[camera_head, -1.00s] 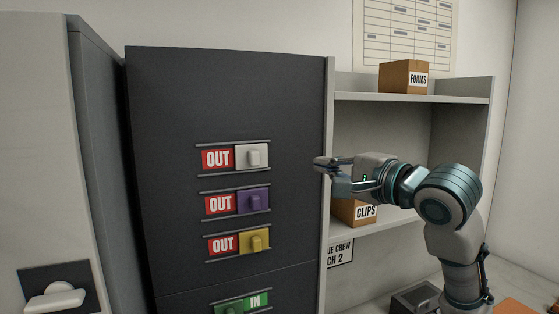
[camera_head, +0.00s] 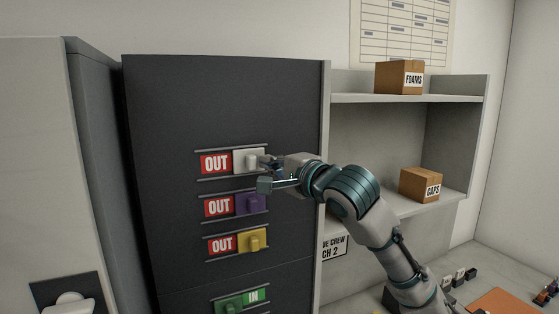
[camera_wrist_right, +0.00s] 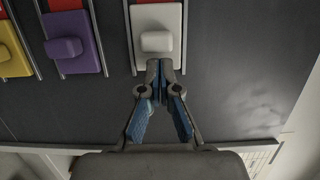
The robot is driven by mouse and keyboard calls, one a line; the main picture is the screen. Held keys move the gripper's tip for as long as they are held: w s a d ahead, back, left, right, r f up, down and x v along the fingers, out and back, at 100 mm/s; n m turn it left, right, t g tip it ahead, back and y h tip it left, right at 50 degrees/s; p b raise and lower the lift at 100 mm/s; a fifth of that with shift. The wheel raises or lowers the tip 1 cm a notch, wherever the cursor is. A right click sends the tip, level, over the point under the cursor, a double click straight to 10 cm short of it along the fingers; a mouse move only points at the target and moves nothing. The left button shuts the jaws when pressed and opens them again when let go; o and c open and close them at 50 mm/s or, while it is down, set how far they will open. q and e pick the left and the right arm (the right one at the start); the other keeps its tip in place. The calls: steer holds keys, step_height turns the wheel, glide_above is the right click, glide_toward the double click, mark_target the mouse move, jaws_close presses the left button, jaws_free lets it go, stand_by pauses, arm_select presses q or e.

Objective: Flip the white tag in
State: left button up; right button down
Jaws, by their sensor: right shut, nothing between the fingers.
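The white tag (camera_head: 241,161) is a sliding plate with a raised knob, in the top rail on the dark cabinet front. It sits at the right end of its rail, and a red OUT label (camera_head: 215,163) shows to its left. My right gripper (camera_head: 264,172) is at the tag's right side, its fingers partly covering the tag's right edge. In the right wrist view the white tag (camera_wrist_right: 157,40) is just ahead of the shut, empty fingertips (camera_wrist_right: 160,66), by the knob's side. I cannot tell whether they touch. My left gripper is not in view.
Below are a purple tag (camera_head: 249,203) and a yellow tag (camera_head: 253,240), both showing OUT, and a green tag (camera_head: 229,305) showing IN. A shelf with cardboard boxes (camera_head: 420,185) stands to the right. Dark cabinet face is clear above the tags.

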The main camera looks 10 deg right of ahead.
steer(key=shift+w+f, duration=0.1)
steer(key=shift+w, duration=0.05)
steer(key=shift+a, duration=0.2)
steer(key=a, duration=0.2)
steer(key=s+a+b, duration=0.1)
steer(key=a, duration=0.4)
steer(key=shift+s+a, duration=0.25)
steer(key=shift+s, duration=0.05)
steer(key=shift+d, duration=0.15)
steer(key=shift+d, duration=0.1)
